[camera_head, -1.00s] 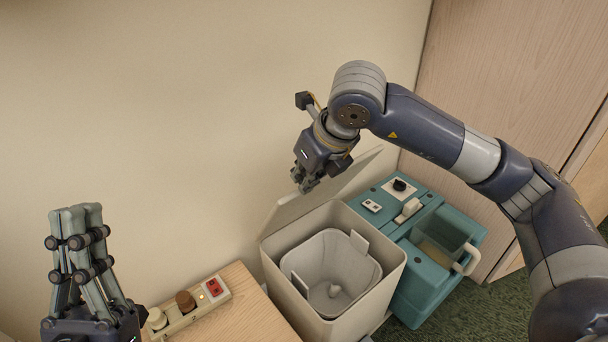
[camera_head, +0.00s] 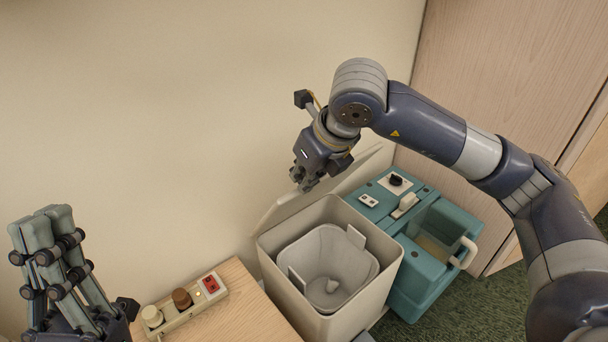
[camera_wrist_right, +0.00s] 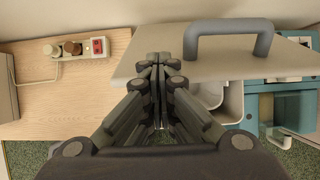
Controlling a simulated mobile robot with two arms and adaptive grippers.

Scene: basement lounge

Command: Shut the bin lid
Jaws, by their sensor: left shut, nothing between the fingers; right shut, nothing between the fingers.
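The light grey bin (camera_head: 375,291) stands open, with a grey inner bucket (camera_head: 342,254) in it. Its lid (camera_head: 287,209) is raised and tilted up along the wall side. The right wrist view shows the lid (camera_wrist_right: 240,66) with a grey bar handle (camera_wrist_right: 228,27) on the face towards me. My right gripper (camera_head: 304,185) is shut and empty at the lid's upper edge, and hides part of it. In the wrist view its fingertips (camera_wrist_right: 158,61) overlap the lid; I cannot tell if they touch it. My left gripper (camera_head: 42,216) is shut and empty at the far left, away from the bin.
A teal bucket unit (camera_head: 424,268) with switches stands close to the bin's right side. A wooden surface (camera_head: 248,315) with a power strip (camera_head: 183,303) lies to the left. The wall (camera_head: 180,130) is behind the lid, and a wooden panel (camera_head: 510,90) is at the right.

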